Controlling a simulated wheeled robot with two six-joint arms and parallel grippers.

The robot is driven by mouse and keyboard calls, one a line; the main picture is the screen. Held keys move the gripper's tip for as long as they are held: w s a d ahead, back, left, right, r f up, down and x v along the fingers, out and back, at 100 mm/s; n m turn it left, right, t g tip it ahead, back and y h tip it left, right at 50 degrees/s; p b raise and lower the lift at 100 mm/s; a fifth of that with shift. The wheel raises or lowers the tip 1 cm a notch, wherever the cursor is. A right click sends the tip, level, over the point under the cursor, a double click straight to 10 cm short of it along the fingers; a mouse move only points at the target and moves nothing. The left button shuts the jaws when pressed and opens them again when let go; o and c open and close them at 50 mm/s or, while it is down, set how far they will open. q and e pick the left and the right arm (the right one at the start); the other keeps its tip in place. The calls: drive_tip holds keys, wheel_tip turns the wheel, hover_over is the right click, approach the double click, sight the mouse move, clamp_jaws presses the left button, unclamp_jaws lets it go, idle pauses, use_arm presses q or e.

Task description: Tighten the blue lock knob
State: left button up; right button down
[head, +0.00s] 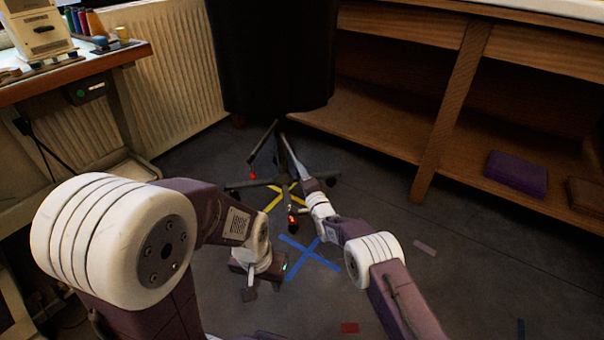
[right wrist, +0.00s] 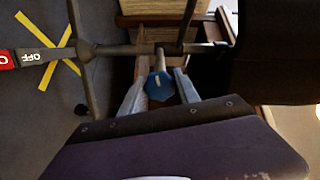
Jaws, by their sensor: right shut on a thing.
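The blue lock knob (right wrist: 158,85) shows in the right wrist view, on the dark pole of a wheeled stand. My right gripper (right wrist: 160,86) has its two pale fingers on either side of the knob and is shut on it. In the head view, my right gripper (head: 299,166) reaches the stand's pole from the front; the knob cannot be made out there. The wheeled stand (head: 262,182) carries a large black form (head: 273,55). My left gripper (head: 250,290) hangs low over the floor, left of the blue tape; its finger opening is not clear.
A yellow tape cross (head: 274,202) lies under the stand, with a blue tape cross (head: 309,256) in front. A red caster tab (right wrist: 8,61) sits beside a grey tab reading OFF. A wooden shelf unit (head: 437,120) stands right, a workbench (head: 75,68) left. Floor at right is mostly clear.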

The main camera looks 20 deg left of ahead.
drive_tip(key=shift+f, duration=0.1)
drive_tip(key=c, duration=0.9)
unclamp_jaws()
drive_tip(key=p+v, duration=0.9)
drive_tip(key=p, duration=1.2)
drive_tip(key=shift+p, duration=0.4)
drive_tip(key=shift+d, duration=0.1)
